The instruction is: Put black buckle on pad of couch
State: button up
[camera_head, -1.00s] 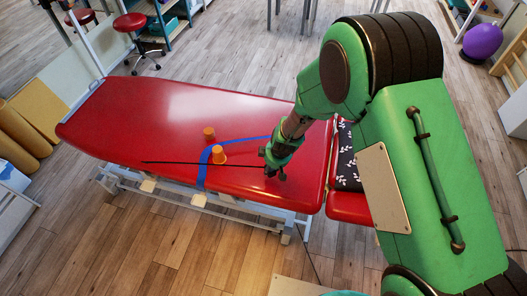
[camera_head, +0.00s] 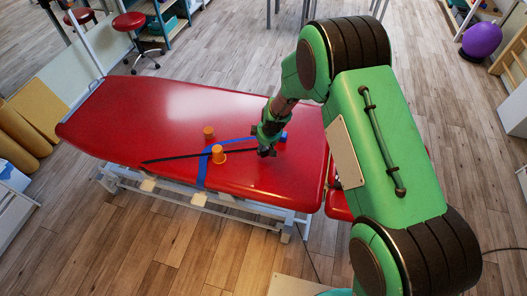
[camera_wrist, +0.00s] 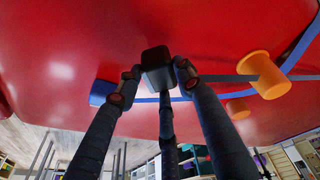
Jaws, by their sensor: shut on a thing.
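The black buckle (camera_wrist: 156,57) is a dark block between my fingertips in the wrist view. My gripper (camera_wrist: 157,78) is shut on it. In the head view my gripper (camera_head: 267,151) is over the right half of the red couch pad (camera_head: 120,122), and the buckle is too small to make out. A black strap (camera_head: 182,156) runs from my gripper leftwards across the pad. It also shows in the wrist view (camera_wrist: 222,77), running right from the buckle. I cannot tell whether the buckle touches the pad.
Two orange cups, one farther back (camera_head: 208,132) and one nearer (camera_head: 219,156), stand on the pad. A blue strap (camera_head: 207,167) crosses it, and a blue block (camera_wrist: 101,92) lies near my gripper. The pad's left half is clear.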

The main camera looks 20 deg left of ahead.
aim_at(264, 149)
dwell(0.3)
jog(key=shift+f+b, duration=0.3)
jog(key=shift+f, duration=1.45)
jog(key=shift+f, duration=0.2)
jog(key=o, duration=1.2)
jog(key=shift+r, duration=0.2)
jog(key=shift+r, duration=0.55)
jog(key=p+v, duration=0.1)
jog(key=v, duration=1)
jog(key=shift+d, duration=0.15)
jog(key=shift+s+f, duration=0.1)
